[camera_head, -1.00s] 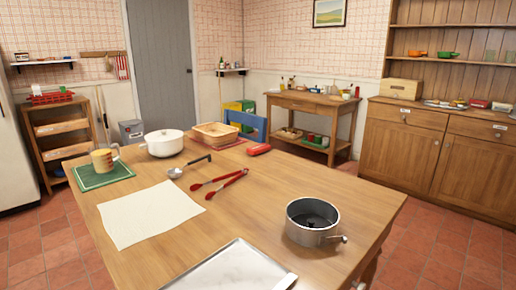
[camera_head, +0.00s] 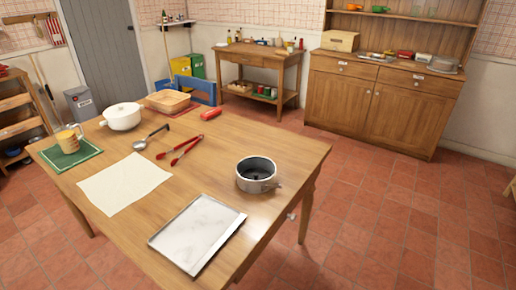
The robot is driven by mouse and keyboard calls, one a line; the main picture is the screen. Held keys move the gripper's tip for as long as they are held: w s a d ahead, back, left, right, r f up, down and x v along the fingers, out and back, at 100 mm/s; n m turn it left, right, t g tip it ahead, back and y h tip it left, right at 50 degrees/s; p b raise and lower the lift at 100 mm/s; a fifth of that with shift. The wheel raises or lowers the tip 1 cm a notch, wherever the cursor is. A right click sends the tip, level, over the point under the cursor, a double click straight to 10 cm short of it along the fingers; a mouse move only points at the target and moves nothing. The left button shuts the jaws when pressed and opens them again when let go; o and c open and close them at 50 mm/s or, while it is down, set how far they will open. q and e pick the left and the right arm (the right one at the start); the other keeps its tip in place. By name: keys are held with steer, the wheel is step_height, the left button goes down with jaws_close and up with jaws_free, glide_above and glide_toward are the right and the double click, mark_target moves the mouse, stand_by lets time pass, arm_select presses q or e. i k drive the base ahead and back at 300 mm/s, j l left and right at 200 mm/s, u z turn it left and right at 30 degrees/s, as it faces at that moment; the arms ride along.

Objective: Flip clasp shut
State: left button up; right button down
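A round grey metal pan (camera_head: 257,176) with a dark inside stands upright on the wooden table (camera_head: 228,143), near its right edge. A small metal clasp (camera_head: 278,185) is on the pan's right front side and seems to stick out from the wall. It is too small to tell its exact position. Neither of my grippers is in view.
Floor (camera_head: 400,215) right of the table is clear.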

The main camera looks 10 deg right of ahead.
mark_target(271, 186)
steer(key=l+z, duration=0.2)
steer(key=z, duration=0.15)
steer(key=i+l+z, duration=0.1)
steer(key=z, duration=0.25)
steer(key=l+z, duration=0.2)
steer(key=z, duration=0.15)
steer(key=i+z, duration=0.15)
steer(key=z, duration=0.15)
